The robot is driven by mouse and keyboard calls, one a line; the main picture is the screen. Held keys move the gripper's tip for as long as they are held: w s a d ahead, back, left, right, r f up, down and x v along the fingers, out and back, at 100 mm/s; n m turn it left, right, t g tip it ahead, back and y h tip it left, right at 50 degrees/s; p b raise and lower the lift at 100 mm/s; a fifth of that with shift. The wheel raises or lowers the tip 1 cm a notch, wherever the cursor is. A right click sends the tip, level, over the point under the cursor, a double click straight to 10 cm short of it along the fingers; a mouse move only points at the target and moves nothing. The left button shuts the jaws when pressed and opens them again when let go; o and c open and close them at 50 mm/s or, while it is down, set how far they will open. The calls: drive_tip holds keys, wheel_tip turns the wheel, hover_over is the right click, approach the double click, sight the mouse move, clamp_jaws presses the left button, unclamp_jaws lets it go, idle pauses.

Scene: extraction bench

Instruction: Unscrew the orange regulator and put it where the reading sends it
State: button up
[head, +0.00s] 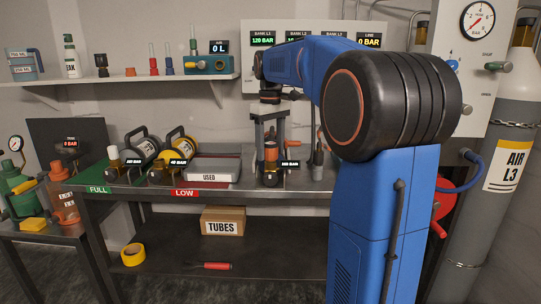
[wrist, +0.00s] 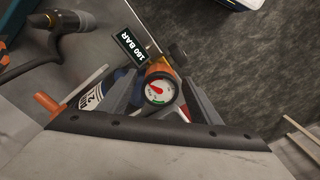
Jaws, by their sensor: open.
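The orange regulator (head: 271,153) stands on the bench, right of the white tray, with a small 180 BAR display (head: 290,163) beside it. In the wrist view the regulator (wrist: 163,68) shows its round white gauge (wrist: 160,91) with red and green marks; the display (wrist: 131,48) is again next to it. My gripper (head: 271,135) points down over the regulator. In the wrist view its open fingers (wrist: 158,86) lie on either side of the regulator; I cannot tell whether they touch it. A blue and white labelled cylinder (wrist: 92,97) shows partly behind the left finger.
Left of the regulator are the USED tray (head: 212,168), LOW label (head: 185,193), FULL label (head: 98,189) and two black-handled cylinders with displays. A shelf (head: 130,80) hangs above. Bank displays (head: 262,39) are on the wall. A TUBES box (head: 222,221) sits below.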

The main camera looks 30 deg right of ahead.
drive_tip(key=m, duration=0.4)
drive_tip(key=shift+m, duration=0.4)
drive_tip(key=m, duration=0.8)
drive_tip(key=shift+m, duration=0.3)
drive_tip(key=m, duration=0.4)
drive_tip(key=shift+m, duration=0.4)
